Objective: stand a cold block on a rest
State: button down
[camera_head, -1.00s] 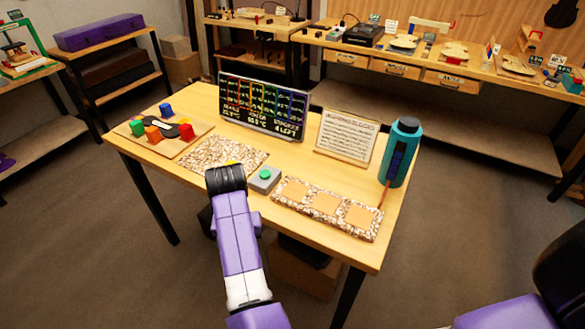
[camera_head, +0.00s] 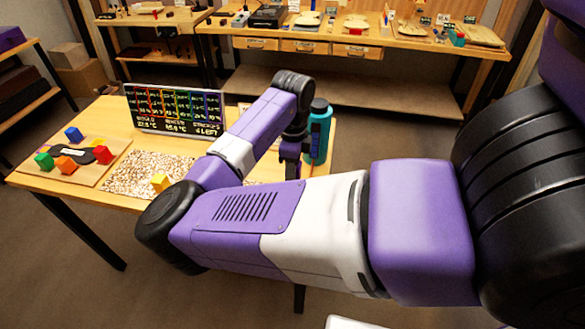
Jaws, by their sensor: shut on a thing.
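My gripper (camera_head: 291,168) hangs fingers-down at the table's right side, in front of the teal bottle (camera_head: 320,132). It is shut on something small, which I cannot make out. A yellow block (camera_head: 160,183) sits on the speckled cork mat (camera_head: 125,174). My arm hides the cork strip with three tan squares, the button box and most of the written card.
A dark display panel (camera_head: 175,109) stands upright at the table's back. My arm crosses the front and right of the table (camera_head: 60,186). A long workbench (camera_head: 350,42) with tools and violin parts runs along the back wall.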

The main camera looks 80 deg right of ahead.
jog(key=shift+w, duration=0.1)
notch_tip(320, 180, down, 9)
jog(key=b, duration=0.6)
dwell(0.3)
jog(key=shift+f+b, duration=0.35)
jog(key=shift+f, duration=0.2)
jog(key=c, duration=0.9)
grip_release()
jog(key=shift+o, duration=0.2)
jog(key=shift+r, duration=0.15)
notch_tip(320, 180, up, 8)
jog(key=shift+f+b, duration=0.2)
jog(key=shift+b, duration=0.2)
